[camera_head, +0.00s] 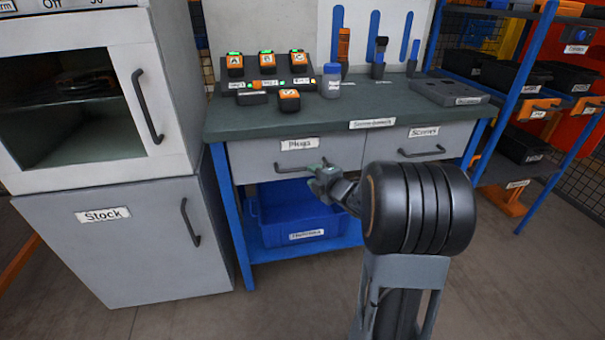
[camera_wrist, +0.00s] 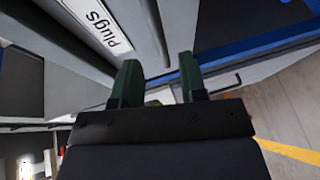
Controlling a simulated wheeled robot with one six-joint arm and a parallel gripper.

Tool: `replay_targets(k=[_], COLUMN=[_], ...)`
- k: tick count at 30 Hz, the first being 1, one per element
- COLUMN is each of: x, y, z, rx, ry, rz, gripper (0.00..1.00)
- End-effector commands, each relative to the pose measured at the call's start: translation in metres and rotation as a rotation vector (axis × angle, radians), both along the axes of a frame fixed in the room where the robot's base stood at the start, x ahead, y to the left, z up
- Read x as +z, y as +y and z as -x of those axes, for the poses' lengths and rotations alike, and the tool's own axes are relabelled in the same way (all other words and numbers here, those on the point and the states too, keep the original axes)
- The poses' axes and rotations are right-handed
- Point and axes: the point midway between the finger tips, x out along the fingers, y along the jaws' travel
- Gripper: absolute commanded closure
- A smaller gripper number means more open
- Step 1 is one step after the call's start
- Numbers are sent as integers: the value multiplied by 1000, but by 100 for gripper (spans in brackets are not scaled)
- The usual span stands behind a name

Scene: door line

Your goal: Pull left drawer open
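The left drawer (camera_head: 255,160), labelled "Plugs", is under the green-topped workbench and looks shut, about level with the right drawer. Its dark bar handle (camera_head: 287,168) runs across the front below the label, with its right end close to or behind my gripper. My gripper (camera_head: 318,180) is in front of the drawer's lower right part. In the wrist view its two green fingers (camera_wrist: 158,78) stand apart, with the "Plugs" label (camera_wrist: 97,24) beyond them to the upper left. I cannot tell whether the handle lies between the fingers.
The right drawer (camera_head: 435,142), labelled "Screws", is beside it. A blue bin (camera_head: 285,215) stands below the drawers. A grey "Stock" cabinet (camera_head: 120,255) stands at the left, and a blue-framed shelf (camera_head: 530,75) at the right. Some floor in front is clear.

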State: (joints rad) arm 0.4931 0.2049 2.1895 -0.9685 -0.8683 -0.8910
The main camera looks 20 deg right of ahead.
Motion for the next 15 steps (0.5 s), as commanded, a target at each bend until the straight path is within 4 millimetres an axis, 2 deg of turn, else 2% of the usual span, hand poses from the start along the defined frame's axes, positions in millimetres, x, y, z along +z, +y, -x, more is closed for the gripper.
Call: replay_targets(k=[1, 6, 15], x=[-5, -8, -11], y=[3, 8, 12], z=[-10, -35, -58], rx=[3, 2, 0], ry=[0, 0, 0], rz=[-2, -2, -2], gripper=[61, 61, 61])
